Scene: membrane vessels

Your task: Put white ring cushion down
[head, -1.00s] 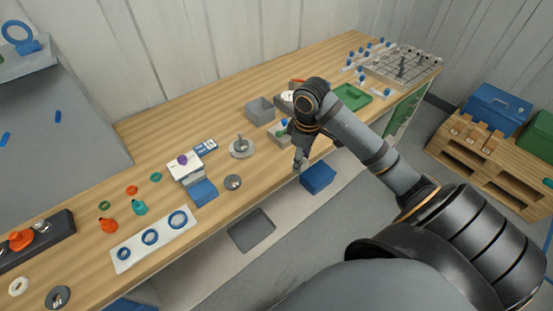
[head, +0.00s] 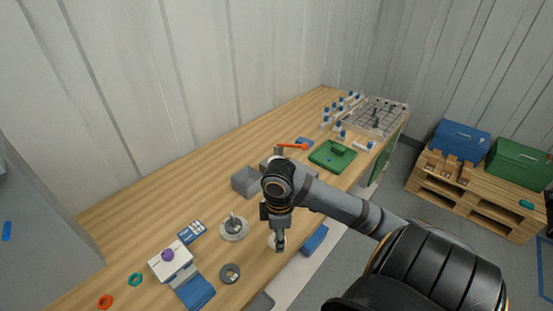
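My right gripper (head: 279,246) points down at the front edge of the bench, between a grey ring and a blue bin. A small pale round piece (head: 270,240), possibly the white ring cushion, shows at the left side of its fingertips. The fingers cover most of it. I cannot tell whether they hold it, or whether it touches the bench. The finger gap is too small to read. My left gripper is not in view.
A grey ring (head: 229,273) and a flanged metal disc (head: 234,230) stand left of the gripper. A grey open box (head: 246,182) and a green tray (head: 332,156) lie behind. A blue bin (head: 315,240) sits below the edge. The bench's back left is clear.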

